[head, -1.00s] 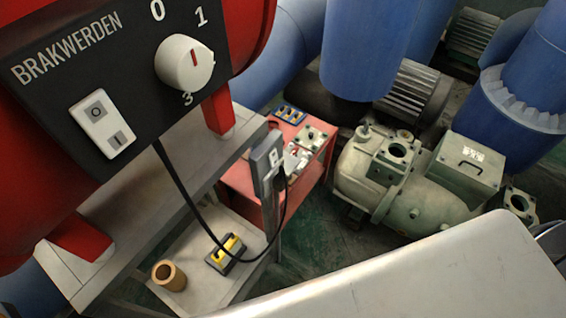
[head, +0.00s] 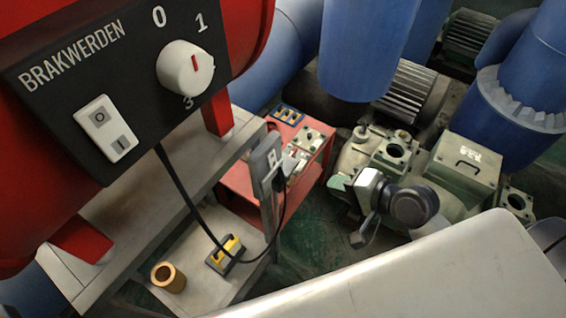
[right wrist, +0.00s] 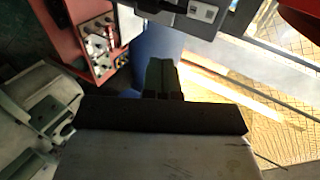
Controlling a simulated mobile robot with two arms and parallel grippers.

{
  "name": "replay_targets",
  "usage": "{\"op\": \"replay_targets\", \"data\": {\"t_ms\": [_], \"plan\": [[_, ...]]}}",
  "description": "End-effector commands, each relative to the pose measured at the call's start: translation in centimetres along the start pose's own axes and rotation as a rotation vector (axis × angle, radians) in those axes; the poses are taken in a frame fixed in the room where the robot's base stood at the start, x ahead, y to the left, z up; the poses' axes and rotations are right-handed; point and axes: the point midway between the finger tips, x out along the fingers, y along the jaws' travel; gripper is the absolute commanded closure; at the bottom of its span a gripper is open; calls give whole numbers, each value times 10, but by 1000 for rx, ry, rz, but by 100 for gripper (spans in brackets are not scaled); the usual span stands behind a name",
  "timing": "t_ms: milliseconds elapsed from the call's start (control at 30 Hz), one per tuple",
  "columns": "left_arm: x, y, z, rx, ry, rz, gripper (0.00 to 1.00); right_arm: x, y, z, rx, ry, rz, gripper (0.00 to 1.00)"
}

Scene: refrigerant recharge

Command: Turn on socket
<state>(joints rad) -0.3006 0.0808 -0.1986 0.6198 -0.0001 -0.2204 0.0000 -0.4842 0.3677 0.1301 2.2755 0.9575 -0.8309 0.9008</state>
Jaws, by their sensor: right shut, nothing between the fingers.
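The socket (head: 266,165) is a grey box on the post of the metal shelf, with a small light switch on its face. A black plug (head: 280,184) with a black cable sits at its lower part. My right gripper (head: 335,182) is to the right of the socket, apart from it, with fingers pointing left towards it. In the right wrist view the shut, empty fingers (right wrist: 163,70) are in the middle, and the socket (right wrist: 185,18) is at the top, just beyond the fingertips. I cannot read the switch position. My left gripper is not in view.
A red machine with a black control panel (head: 60,115) stands on the shelf (head: 165,170). A yellow and black device (head: 225,255) and a brass ring (head: 168,277) are on the lower shelf. A red cart (head: 240,187) stands behind the socket. A green compressor (head: 460,175) is at the right.

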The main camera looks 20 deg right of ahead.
Motion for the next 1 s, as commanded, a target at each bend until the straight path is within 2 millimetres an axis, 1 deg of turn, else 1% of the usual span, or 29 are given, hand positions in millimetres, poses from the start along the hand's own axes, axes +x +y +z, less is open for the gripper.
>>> {"op": "replay_targets", "data": {"t_ms": [33,100,200,567,667,767,1000], "plan": [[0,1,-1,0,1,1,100,-7,-13,6,3,-18,-22,100],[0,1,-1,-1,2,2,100,-13,-25,12,11,-38,-42,100],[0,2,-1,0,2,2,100,-18,-33,16,17,-50,-55,100],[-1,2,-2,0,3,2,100,-16,-33,16,17,-50,-57,100],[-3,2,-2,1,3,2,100,-8,-34,16,19,-50,-58,100],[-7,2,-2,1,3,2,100,6,-37,17,19,-51,-60,100],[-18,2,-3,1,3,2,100,58,-40,19,19,-51,-58,100]]}}
